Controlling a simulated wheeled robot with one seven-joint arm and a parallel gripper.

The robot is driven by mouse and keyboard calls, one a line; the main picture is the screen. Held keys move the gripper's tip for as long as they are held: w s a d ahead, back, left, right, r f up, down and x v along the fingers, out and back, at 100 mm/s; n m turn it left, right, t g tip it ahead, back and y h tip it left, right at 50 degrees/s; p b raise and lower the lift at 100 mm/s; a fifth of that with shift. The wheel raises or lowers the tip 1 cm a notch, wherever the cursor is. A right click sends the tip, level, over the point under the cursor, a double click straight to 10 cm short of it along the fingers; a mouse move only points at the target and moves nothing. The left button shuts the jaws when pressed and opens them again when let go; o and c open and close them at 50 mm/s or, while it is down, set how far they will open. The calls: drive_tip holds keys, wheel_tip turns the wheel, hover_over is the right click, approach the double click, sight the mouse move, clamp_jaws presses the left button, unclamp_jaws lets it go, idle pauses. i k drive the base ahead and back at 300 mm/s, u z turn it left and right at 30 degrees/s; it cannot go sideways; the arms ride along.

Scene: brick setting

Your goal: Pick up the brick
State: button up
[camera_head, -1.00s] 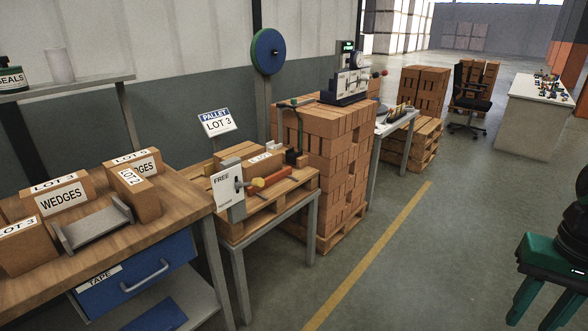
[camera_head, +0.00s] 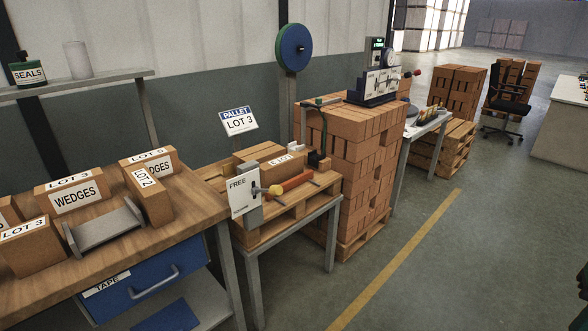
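Several labelled orange-brown bricks or brick-like blocks sit on the wooden workbench (camera_head: 190,200) at the left. One labelled WEDGES (camera_head: 84,200) stands behind a grey metal cradle (camera_head: 105,229), which looks empty. An upright LOT block (camera_head: 148,198) is at the cradle's right, and a LOT 3 block (camera_head: 33,254) is at its left. More bricks (camera_head: 262,153) lie on a small pallet on the middle stand, one with a LOT label. I cannot tell which brick is meant. My gripper does not show; only a dark sliver of something is at the right edge.
A clamp-like fixture with a FREE sign (camera_head: 243,200) stands at the pallet's front. A tall brick stack (camera_head: 350,180) with a gauge machine (camera_head: 378,85) on top is beyond it. A blue TAPE drawer (camera_head: 140,290) is under the bench. The floor right of the yellow line (camera_head: 405,250) is clear.

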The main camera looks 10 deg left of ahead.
sight(277, 171)
drive_tip(key=u, duration=0.05)
drive_tip(key=i, duration=1.45)
